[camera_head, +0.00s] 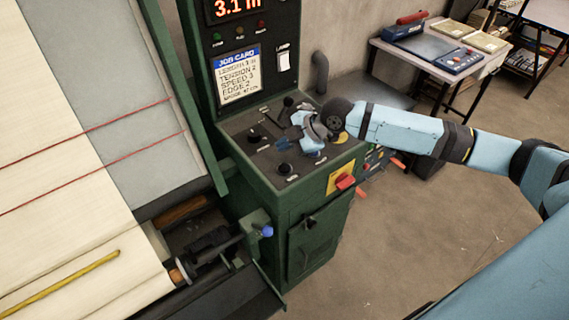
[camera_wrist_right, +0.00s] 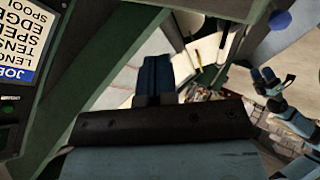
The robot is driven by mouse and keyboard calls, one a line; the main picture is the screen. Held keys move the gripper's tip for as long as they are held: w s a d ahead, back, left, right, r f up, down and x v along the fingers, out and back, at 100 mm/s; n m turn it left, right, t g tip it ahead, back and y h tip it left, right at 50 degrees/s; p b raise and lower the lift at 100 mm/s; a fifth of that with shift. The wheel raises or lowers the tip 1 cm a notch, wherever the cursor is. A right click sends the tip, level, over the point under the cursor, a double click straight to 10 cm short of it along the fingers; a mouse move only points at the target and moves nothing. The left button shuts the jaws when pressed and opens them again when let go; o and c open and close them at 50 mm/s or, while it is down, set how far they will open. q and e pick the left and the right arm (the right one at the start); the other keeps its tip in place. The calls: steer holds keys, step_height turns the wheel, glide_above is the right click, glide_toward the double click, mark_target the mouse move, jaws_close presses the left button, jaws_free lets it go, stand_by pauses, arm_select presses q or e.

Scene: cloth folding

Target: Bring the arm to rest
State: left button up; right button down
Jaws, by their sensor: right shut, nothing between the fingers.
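My right arm (camera_head: 400,128) reaches in from the right in the head view. Its gripper (camera_head: 301,126) is over the control panel (camera_head: 265,155) of the green console, close above the knobs and levers. I cannot tell whether it touches any of them. In the right wrist view its blue fingers (camera_wrist_right: 155,78) are together, with nothing between them. A light blue arm with a gripper (camera_wrist_right: 264,80), apparently my left, shows small at the right of the wrist view. It is too small to read its jaws. The left gripper is not in the head view.
The green console (camera_head: 300,225) carries a job card (camera_head: 237,74), a lit display (camera_head: 236,8) and a red knob on a yellow plate (camera_head: 345,181). A cloth roll with red lines (camera_head: 60,160) is at left. A side table (camera_head: 440,55) stands behind. Floor at lower right (camera_head: 390,250) is clear.

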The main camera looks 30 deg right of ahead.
stand_by(0.3)
steer(key=s+a+f+m, duration=0.45)
steer(key=s+a, duration=0.65)
steer(key=s, duration=0.3)
steer(key=s+d+f+m+g+h, duration=0.1)
steer(key=s+d+m+h, duration=0.2)
steer(key=s+d+m, duration=0.45)
steer(key=s+d+f+m+g+h, duration=0.15)
steer(key=s+m+h, duration=0.3)
steer(key=s, duration=0.55)
steer(key=w+a+f+t+y+p, duration=0.1)
steer(key=w+a+f+t+y, duration=0.1)
steer(key=f, duration=0.3)
steer(key=w+a+f+t+y+p, duration=0.1)
steer(key=w+a+f+t, duration=0.3)
steer(key=f+t, duration=0.1)
steer(key=shift+a+f+n+y, duration=0.2)
steer(key=shift+f+n+y, duration=0.15)
steer(key=shift+f, duration=0.35)
steer(key=shift+w+t, duration=0.1)
steer(key=shift+t, duration=0.15)
